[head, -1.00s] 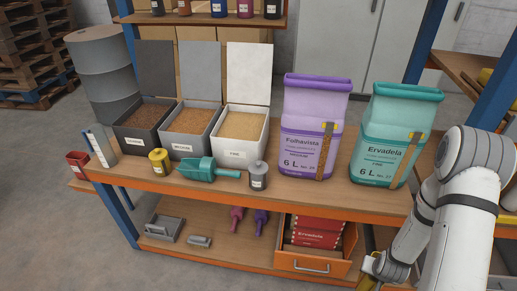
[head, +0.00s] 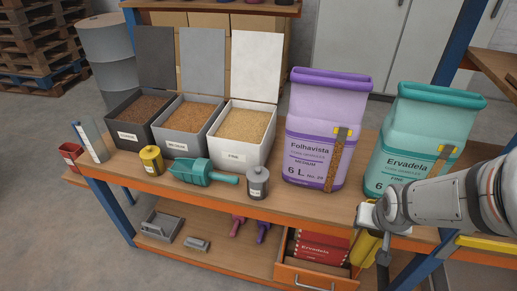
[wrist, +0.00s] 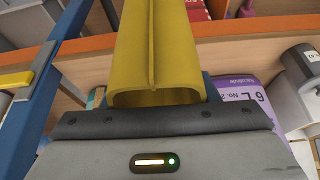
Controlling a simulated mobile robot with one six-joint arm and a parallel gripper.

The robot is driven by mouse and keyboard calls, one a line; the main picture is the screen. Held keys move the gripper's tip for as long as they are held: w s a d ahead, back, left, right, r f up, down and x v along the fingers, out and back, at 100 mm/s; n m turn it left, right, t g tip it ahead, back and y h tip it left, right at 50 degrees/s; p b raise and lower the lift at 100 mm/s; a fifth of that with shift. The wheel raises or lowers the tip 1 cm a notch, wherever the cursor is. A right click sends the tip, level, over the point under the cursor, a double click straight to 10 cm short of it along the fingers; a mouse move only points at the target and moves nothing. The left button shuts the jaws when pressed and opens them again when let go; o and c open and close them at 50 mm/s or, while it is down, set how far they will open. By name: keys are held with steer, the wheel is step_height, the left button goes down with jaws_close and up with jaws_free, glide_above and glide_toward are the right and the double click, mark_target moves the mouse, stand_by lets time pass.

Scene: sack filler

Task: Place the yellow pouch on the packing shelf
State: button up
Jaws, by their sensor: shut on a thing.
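My gripper (head: 374,218) is in front of the bench's front edge, to the right of the open drawer, in the head view. It is shut on the yellow pouch (head: 366,246), which hangs below the jaws. In the wrist view, the pouch (wrist: 155,45) stretches away from my gripper (wrist: 155,97) as a folded yellow shape with a seam down its middle. Its far end is cut off by the frame. A wooden shelf (head: 497,72) on a separate rack stands at the right; I cannot tell whether it is the packing shelf.
The bench (head: 230,196) holds grain bins, a teal scoop (head: 200,173), a grey canister (head: 258,183), a purple bag (head: 325,135) and a teal bag (head: 420,130). An open drawer (head: 310,277) with red packs sits below. A blue post (head: 462,45) stands at the right.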

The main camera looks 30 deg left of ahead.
steer(key=shift+s+a+r, duration=0.1)
steer(key=shift+s+r, duration=0.1)
steer(key=shift+r, duration=0.45)
steer(key=shift+s+a+r, duration=0.1)
steer(key=shift+s+r, duration=0.05)
steer(key=shift+r, duration=0.45)
steer(key=w+a+p, duration=0.1)
steer(key=w+a, duration=0.2)
steer(key=w, duration=0.7)
steer(key=w+a+p, duration=0.1)
steer(key=w+a, duration=0.1)
steer(key=w, duration=0.7)
step_height(320, 180, down, 7)
steer(key=shift+w, duration=0.15)
steer(key=shift+a+f, duration=0.1)
steer(key=shift+f, duration=0.05)
steer(key=shift+f+b, duration=0.15)
steer(key=shift+b, duration=0.3)
steer(key=o, duration=1)
steer(key=shift+c, duration=0.2)
